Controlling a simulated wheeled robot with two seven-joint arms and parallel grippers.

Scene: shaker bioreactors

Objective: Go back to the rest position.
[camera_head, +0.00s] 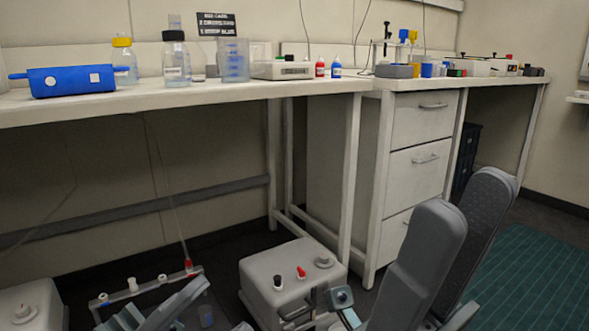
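My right gripper (466,190) is at the lower right, with its two dark grey fingers pointing up. The fingers stand apart, and nothing shows held between their tips. It is in front of the drawer cabinet and below the benchtop level, clear of the things on the bench.
A long white bench (200,95) carries a blue box (72,81), bottles and a beaker (233,60). Drawers (418,168) stand under its right part. A grey unit with knobs (290,280) is low at the centre. Green flooring (530,270) is clear at right.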

